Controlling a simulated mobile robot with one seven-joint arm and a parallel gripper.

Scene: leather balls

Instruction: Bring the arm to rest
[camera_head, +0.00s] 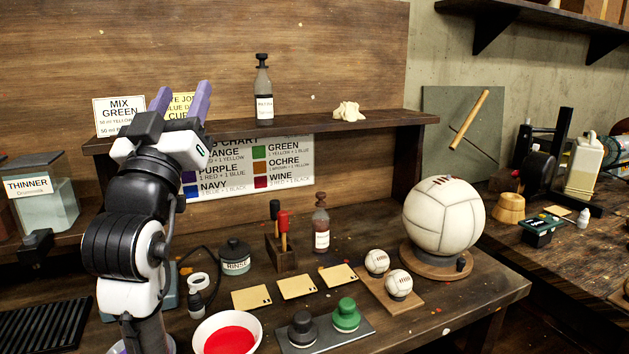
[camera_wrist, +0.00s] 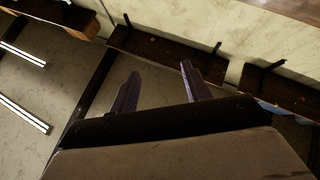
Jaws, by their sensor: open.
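My gripper (camera_head: 181,100) is at the upper left in the head view, with its purple fingers pointing up. The fingers are apart with nothing between them. The arm stands upright at the left of the workbench, and the gripper is in front of the shelf and its signs. In the wrist view my gripper (camera_wrist: 156,84) also shows two spread, empty fingers. Beyond them are the wall, the ceiling with bright lamps, and dark shelves. The gripper touches none of the bench objects that I can see.
A large white ball (camera_head: 444,215) sits on a round stand at the bench's right. A red paint bowl (camera_head: 228,335), green knob (camera_head: 346,314), two small balls and cards lie lower. A bottle (camera_head: 263,88) stands on the shelf (camera_head: 330,133). A thinner container (camera_head: 45,200) is left of the arm.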

